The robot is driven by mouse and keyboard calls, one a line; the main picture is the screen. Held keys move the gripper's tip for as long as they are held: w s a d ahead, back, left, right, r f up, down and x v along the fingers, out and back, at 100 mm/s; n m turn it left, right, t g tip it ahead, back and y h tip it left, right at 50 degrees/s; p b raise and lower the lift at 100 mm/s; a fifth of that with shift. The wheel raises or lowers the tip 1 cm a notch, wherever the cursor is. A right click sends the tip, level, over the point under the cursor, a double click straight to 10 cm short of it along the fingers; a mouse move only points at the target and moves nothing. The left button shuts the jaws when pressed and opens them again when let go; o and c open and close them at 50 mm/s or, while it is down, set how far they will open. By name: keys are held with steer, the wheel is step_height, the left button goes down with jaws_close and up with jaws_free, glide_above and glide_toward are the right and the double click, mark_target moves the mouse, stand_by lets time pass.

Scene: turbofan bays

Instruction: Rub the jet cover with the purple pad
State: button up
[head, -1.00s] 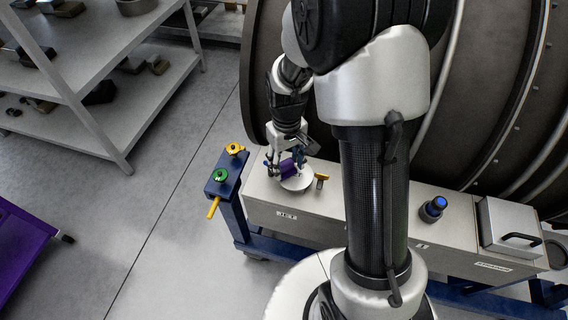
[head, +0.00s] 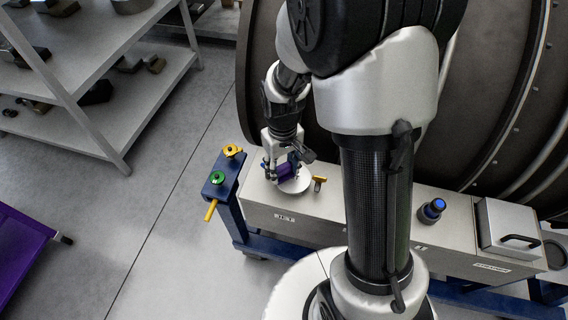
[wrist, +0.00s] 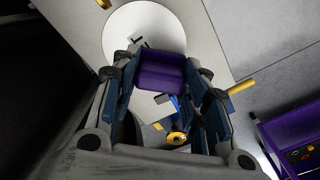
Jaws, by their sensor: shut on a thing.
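The purple pad (wrist: 161,76) is between the fingers of my gripper (wrist: 160,85), which is shut on it. In the head view the pad (head: 284,171) is at the left part of the white round jet cover (head: 298,184). The cover lies on the grey box top near the "JET" label, and its white disc (wrist: 128,28) shows beyond the pad in the wrist view. My gripper (head: 281,168) points down at the cover's left side. I cannot tell whether the pad touches the cover. The pad hides part of the disc.
A yellow handle (head: 319,182) sits just right of the cover. A blue bracket (head: 219,180) with green and yellow knobs stands at the left end. A blue-topped knob (head: 432,210) and a lidded box (head: 509,237) are to the right. The large engine (head: 262,80) rises behind.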

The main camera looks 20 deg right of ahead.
steer(key=shift+s+a+r, duration=0.2)
steer(key=shift+s+a, duration=0.7)
steer(key=shift+s, duration=0.05)
step_height(320, 180, up, 6)
steer(key=p, duration=0.5)
steer(key=shift+s, duration=0.1)
step_height(320, 180, up, 3)
steer(key=p, duration=0.2)
steer(key=shift+p, duration=0.3)
steer(key=shift+f, duration=0.15)
steer(key=shift+f+b, duration=2.65)
steer(key=shift+f, duration=1)
steer(key=shift+f+b, duration=0.7)
steer(key=shift+f, duration=0.3)
